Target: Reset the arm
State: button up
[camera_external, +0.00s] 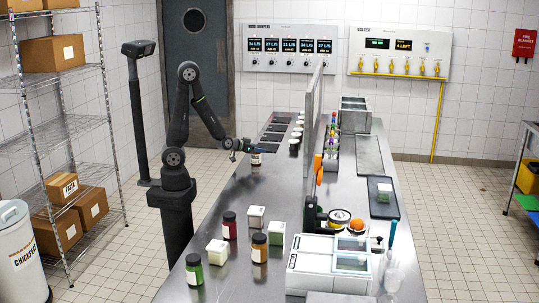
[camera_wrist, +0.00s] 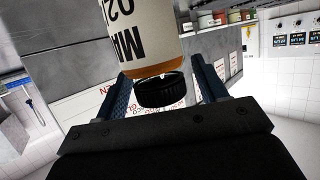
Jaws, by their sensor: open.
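My arm reaches out over the steel counter, and my gripper (camera_external: 240,147) is low over its far left part in the external view. In the wrist view my gripper (camera_wrist: 170,85) is open, with one dark finger on each side of an amber jar (camera_wrist: 145,50). The jar has a white label with black print and a black lid; its far end is cut off by the frame. Whether a finger touches it cannot be told. In the external view the jar (camera_external: 256,159) shows just beside the fingertips, over the counter.
Several jars, among them a red one (camera_external: 229,226) and a green one (camera_external: 194,270), and white containers (camera_external: 217,252) stand on the near counter. An upright panel (camera_external: 314,120) divides the counter lengthwise. Dark trays (camera_external: 272,137) lie beyond my gripper. A wire shelf (camera_external: 62,130) stands left.

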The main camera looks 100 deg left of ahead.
jog(key=shift+w+a+f, duration=0.3)
jog(key=shift+w+a, duration=0.15)
jog(key=shift+s+d+r, duration=0.15)
jog(key=shift+r, duration=2.05)
jog(key=w+d+r, duration=0.1)
jog(key=d+r, duration=0.2)
jog(key=d, duration=0.4)
jog(key=w+d+r+m+t+h, duration=0.1)
jog(key=d+r, duration=0.3)
jog(key=d, duration=0.4)
jog(key=shift+w+r, duration=0.15)
jog(key=shift+r, duration=0.05)
jog(key=shift+o, duration=0.4)
